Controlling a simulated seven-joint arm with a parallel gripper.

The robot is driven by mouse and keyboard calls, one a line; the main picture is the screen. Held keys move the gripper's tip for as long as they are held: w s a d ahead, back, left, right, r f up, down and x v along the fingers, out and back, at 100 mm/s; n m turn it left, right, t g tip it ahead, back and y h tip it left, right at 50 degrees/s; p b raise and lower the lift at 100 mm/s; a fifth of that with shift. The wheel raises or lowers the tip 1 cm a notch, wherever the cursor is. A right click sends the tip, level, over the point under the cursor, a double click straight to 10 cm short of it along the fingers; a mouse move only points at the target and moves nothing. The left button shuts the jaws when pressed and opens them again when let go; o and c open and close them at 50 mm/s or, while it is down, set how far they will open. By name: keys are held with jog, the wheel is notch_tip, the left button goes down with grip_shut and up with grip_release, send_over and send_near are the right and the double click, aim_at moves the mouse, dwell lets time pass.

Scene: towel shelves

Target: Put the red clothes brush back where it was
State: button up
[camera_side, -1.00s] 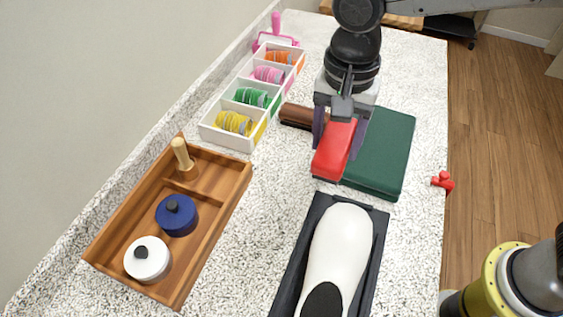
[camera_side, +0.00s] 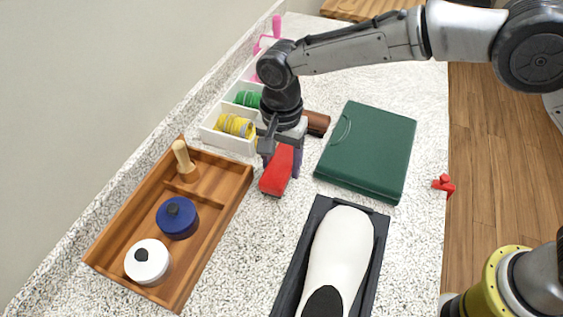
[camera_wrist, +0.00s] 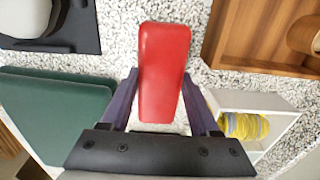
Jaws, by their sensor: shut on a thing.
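The red clothes brush (camera_side: 277,172) is between the fingers of my gripper (camera_side: 283,158), which is shut on it. In the side view it is over the speckled counter, between the wooden tray and the green case. I cannot tell whether its underside touches the counter. In the wrist view the red brush (camera_wrist: 163,70) lies lengthwise between the two purple fingers of my gripper (camera_wrist: 160,105), its far end sticking out past them. A brown object (camera_side: 316,122) lies behind my gripper, partly hidden by it.
A wooden tray (camera_side: 213,226) with a blue-lidded pot (camera_side: 177,218) and a white one (camera_side: 148,262) stands left. White bins (camera_side: 231,141) with coloured rolls are behind. A green case (camera_side: 367,150) is right. A white shoe-like form (camera_side: 342,243) on a dark tray is in front.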

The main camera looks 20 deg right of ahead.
aim_at(281, 161)
jog(key=shift+f, duration=0.2)
jog(key=shift+f, duration=0.2)
jog(key=o, duration=1.3)
notch_tip(281, 161, up, 12)
jog(key=shift+r, duration=0.2)
